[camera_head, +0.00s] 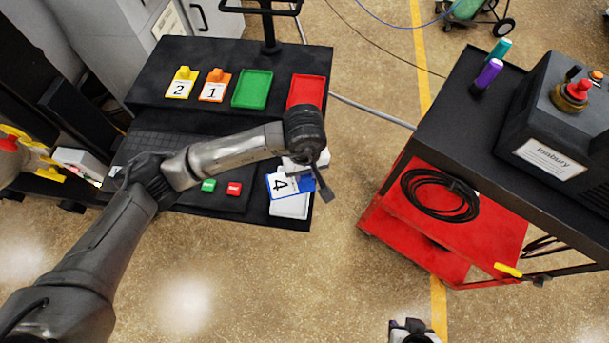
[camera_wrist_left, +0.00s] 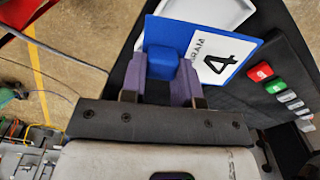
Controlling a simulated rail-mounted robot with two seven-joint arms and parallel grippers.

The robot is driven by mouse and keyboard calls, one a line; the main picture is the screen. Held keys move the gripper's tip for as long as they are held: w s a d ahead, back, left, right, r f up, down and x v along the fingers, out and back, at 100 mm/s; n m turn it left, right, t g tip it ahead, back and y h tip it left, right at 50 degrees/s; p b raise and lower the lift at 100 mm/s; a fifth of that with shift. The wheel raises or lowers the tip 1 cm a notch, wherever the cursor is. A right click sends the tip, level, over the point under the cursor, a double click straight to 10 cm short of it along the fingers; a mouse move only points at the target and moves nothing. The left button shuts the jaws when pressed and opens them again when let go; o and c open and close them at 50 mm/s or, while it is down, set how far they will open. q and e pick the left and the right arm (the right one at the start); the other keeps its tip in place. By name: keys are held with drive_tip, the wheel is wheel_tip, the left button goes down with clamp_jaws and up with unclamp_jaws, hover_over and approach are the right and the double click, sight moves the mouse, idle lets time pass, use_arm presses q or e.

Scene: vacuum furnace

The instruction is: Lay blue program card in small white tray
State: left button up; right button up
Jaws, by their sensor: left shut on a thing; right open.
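The blue program card (camera_head: 270,187), with a white label reading 4, is held at the near right corner of the black table. In the left wrist view the card (camera_wrist_left: 246,47) has a raised blue block (camera_wrist_left: 162,62) between my finger pads. My left gripper (camera_head: 307,183) is shut on that block. The small white tray (camera_head: 290,208) lies partly under the card in the head view; in the left wrist view the tray (camera_wrist_left: 212,14) shows beyond the card. I cannot tell whether card and tray touch. My right gripper (camera_head: 410,326) is open at the bottom edge, partly cut off.
A yellow card 2 (camera_head: 181,84), an orange card 1 (camera_head: 215,86), a green tray (camera_head: 252,89) and a red tray (camera_head: 307,91) sit on the rear shelf. Green (camera_head: 208,186) and red (camera_head: 234,189) buttons are left of the card. A red cart (camera_head: 480,220) stands right.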

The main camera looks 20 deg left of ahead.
sight(305, 179)
use_arm(q)
drive_tip(key=shift+f, duration=2)
drive_tip(key=shift+f+b, duration=0.5)
drive_tip(key=shift+b, duration=0.05)
drive_tip(key=o, duration=0.9)
drive_tip(key=shift+r, duration=0.1)
drive_tip(key=shift+r+p, duration=0.2)
drive_tip(key=shift+p, duration=0.15)
wheel_tip(305, 179, up, 12)
drive_tip(key=shift+f, duration=0.1)
drive_tip(key=shift+r, duration=0.35)
